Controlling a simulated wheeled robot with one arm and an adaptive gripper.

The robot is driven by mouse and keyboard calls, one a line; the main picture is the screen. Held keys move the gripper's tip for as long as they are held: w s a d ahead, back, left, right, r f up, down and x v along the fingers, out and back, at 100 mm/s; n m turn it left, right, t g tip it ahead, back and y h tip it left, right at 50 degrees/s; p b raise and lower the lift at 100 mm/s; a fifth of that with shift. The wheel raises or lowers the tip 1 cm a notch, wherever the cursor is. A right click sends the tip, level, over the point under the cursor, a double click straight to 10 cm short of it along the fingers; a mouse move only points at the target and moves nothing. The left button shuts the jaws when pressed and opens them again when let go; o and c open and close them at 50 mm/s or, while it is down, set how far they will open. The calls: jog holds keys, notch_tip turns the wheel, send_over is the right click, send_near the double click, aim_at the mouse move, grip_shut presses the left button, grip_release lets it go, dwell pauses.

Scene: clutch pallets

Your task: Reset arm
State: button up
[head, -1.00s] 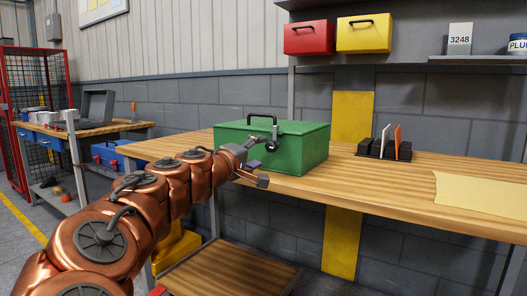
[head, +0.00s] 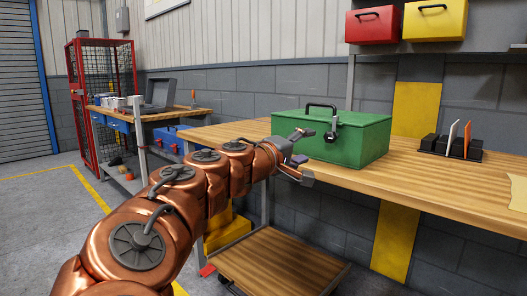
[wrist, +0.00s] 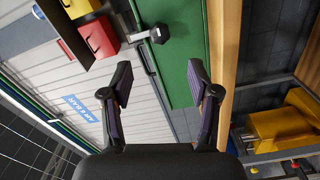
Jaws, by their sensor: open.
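My copper-coloured arm reaches from the lower left of the head view toward a workbench. My gripper (head: 300,165) is open and empty, in front of the left part of a closed green toolbox (head: 362,145) with a black handle. In the wrist view my gripper (wrist: 161,100) shows two fingers spread apart with nothing between them. The green toolbox (wrist: 178,70) and its dark latch appear beyond the fingertips, turned on their side.
The wooden workbench (head: 440,188) holds the toolbox and a black rack (head: 450,146) with upright cards. Red (head: 372,25) and yellow (head: 435,20) boxes sit on the shelf above. A low wooden-topped cart (head: 280,262) stands below. Open floor (head: 40,215) lies to the left.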

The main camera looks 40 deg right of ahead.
jog(key=s+a+r+y+p, duration=0.1)
jog(key=s+a+y+p, duration=0.5)
jog(key=a+p, duration=0.6)
jog(key=s+a+r+n+g+y+p, duration=0.1)
jog(key=s+a+y+p, duration=0.5)
jog(key=a+p, duration=0.6)
jog(key=s+a+r+n+g+y+p, duration=0.1)
jog(key=s+a+y+p, duration=0.5)
jog(key=a+p, duration=0.6)
jog(key=r+p, duration=0.1)
jog(key=p, duration=0.2)
jog(key=shift+s+r, duration=0.35)
